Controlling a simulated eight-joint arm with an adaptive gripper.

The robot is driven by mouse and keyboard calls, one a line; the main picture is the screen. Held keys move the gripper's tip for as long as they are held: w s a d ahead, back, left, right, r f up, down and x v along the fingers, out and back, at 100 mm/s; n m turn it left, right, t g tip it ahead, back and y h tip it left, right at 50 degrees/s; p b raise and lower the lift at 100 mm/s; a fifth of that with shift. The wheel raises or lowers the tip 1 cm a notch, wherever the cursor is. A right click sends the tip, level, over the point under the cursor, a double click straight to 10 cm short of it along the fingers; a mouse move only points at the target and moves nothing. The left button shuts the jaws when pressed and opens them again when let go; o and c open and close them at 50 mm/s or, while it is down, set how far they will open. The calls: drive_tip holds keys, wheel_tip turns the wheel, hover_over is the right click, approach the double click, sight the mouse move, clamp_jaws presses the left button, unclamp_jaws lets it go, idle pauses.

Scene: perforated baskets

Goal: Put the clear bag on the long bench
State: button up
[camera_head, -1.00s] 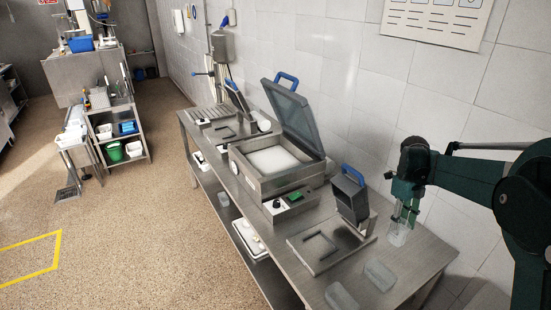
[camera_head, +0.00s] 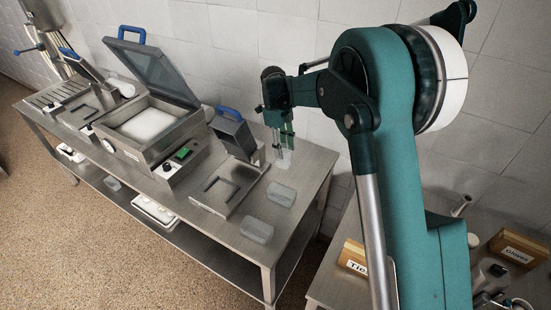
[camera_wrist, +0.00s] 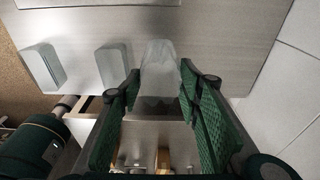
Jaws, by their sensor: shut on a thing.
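A clear bag (camera_head: 285,160) hangs from my gripper (camera_head: 284,141) at the back right end of the long steel bench (camera_head: 303,190). In the wrist view the see-through bag (camera_wrist: 160,62) sits between the green fingers of my gripper (camera_wrist: 160,80), which are shut on it. The bench top (camera_wrist: 215,60) lies behind it there. I cannot tell whether the bag's lower end touches the bench. Two more clear packs, a rear one (camera_head: 282,192) and a front one (camera_head: 257,230), lie on the bench to its front.
A small sealing machine (camera_head: 228,180) and a large open-lidded machine (camera_head: 148,125) stand left of the bag. A tiled wall (camera_head: 240,60) is close behind. A lower table with labelled boxes (camera_head: 514,248) stands to the right. Bench room between the packs is small.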

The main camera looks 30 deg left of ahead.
sight(283, 161)
drive_tip(key=shift+f, duration=2.05)
drive_tip(key=shift+f, duration=0.1)
drive_tip(key=shift+f+p, duration=0.3)
drive_tip(key=shift+f, duration=1.5)
drive_tip(key=shift+f, duration=0.15)
drive_tip(key=o, duration=0.7)
drive_tip(key=shift+r, duration=0.25)
drive_tip(key=r, duration=0.4)
drive_tip(key=a+r, duration=0.1)
drive_tip(key=r, duration=0.6)
drive_tip(key=shift+a+r+b, duration=0.35)
drive_tip(key=shift+a+r, duration=0.05)
